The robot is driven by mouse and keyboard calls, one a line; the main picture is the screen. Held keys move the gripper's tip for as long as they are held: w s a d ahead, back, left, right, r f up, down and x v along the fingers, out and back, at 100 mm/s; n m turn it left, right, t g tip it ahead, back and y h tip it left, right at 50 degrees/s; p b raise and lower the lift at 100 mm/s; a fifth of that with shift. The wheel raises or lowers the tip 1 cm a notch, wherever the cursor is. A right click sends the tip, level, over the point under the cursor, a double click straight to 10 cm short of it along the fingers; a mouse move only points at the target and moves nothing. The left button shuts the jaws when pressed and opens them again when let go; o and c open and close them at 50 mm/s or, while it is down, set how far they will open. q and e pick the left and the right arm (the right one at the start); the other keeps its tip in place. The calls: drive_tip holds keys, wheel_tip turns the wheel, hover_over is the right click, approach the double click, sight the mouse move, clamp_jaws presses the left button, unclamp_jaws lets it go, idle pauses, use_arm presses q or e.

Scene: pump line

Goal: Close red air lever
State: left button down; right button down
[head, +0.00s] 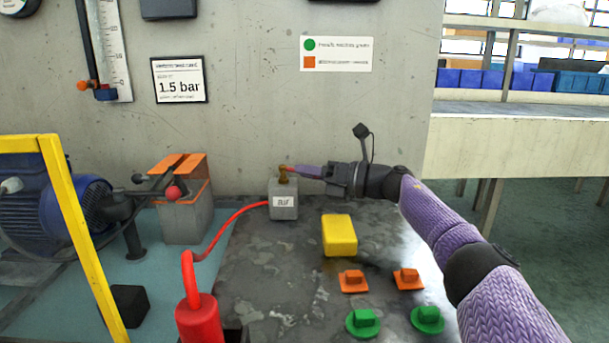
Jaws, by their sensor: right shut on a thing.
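The red air lever (289,168) is a short red piece on a brass valve (284,176), on top of a grey block (284,208) with a white label. My right gripper (298,170) reaches in from the right and is shut on the lever, level with the top of the valve. Its fingers cover most of the lever, so the lever's exact angle is hard to tell. My left gripper is not in view.
A red hose (231,224) runs from the block to a red cylinder (198,318) at the front. A yellow block (339,235), orange tags (353,281) and green tags (363,322) lie on the dark plate. A blue motor (50,207) stands left behind a yellow frame (82,230).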

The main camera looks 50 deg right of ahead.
drive_tip(key=c, duration=0.7)
unclamp_jaws()
drive_tip(key=shift+s, duration=0.15)
drive_tip(key=p+v, duration=0.4)
drive_tip(key=v, duration=0.5)
drive_tip(key=shift+s+d, duration=0.2)
drive_tip(key=shift+s, duration=0.1)
